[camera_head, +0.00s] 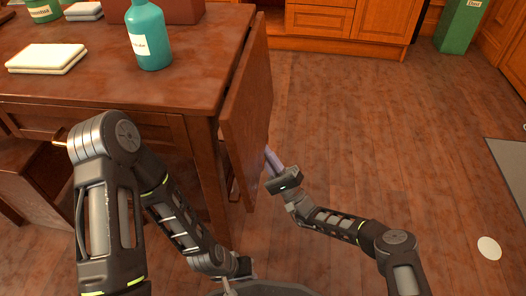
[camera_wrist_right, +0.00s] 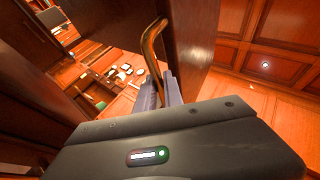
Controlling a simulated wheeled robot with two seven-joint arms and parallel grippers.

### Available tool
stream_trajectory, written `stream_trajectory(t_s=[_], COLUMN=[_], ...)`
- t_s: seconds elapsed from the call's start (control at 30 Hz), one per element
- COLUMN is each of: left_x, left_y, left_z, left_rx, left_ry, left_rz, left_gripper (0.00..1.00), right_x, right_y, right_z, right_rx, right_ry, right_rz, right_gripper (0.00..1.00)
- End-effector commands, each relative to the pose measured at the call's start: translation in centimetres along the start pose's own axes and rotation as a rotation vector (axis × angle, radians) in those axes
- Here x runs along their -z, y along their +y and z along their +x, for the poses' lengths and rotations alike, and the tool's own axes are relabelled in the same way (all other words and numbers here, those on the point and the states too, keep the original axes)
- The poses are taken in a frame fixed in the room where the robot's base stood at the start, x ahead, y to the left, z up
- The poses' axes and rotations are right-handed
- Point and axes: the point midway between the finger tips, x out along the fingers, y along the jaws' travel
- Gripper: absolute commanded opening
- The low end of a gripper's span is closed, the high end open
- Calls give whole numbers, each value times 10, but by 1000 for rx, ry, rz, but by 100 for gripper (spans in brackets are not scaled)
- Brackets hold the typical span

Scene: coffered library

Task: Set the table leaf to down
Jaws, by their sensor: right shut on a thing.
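The table leaf (camera_head: 250,112) is a dark wooden panel hanging steeply along the right side of the wooden table (camera_head: 190,82). I cannot tell whether it is fully vertical. My right gripper (camera_head: 272,160) is beside the leaf's outer face, near its lower front part. In the right wrist view its fingers (camera_wrist_right: 160,90) are closed around a curved brass bar (camera_wrist_right: 152,50), with a dark panel (camera_wrist_right: 188,45) close beside it. My left gripper (camera_head: 242,268) is low in front of the table, below the leaf; its fingers are not clear.
On the tabletop stand a teal bottle (camera_head: 150,38), a white stacked pad (camera_head: 46,58) and a green container (camera_head: 43,10). A wooden drawer (camera_head: 40,175) juts out at the left. The wooden floor (camera_head: 340,130) right of the leaf is clear. A green bin (camera_head: 460,25) stands far right.

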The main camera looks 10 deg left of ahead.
Motion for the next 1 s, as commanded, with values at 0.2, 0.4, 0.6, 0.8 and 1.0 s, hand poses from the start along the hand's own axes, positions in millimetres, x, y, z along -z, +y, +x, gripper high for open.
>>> stream_trajectory(t_s=[0.2,0.4,0.6,0.8,1.0], left_x=[0,0,0,0,0], left_y=[0,0,0,0,0], left_z=[0,0,0,0,0], left_rx=[0,0,0,0,0], left_ry=[0,0,-1,0,0], left_rz=[1,1,1,0,0], left_gripper=[20,20,20,20,20], right_x=[0,0,0,0,1], right_y=[-1,-1,-1,-2,-3], right_z=[0,1,0,1,-2], right_rx=[11,11,12,14,16], right_ry=[-2,-2,-2,-2,-1], right_rz=[6,6,5,4,3], right_gripper=[0,0,26,33,33])
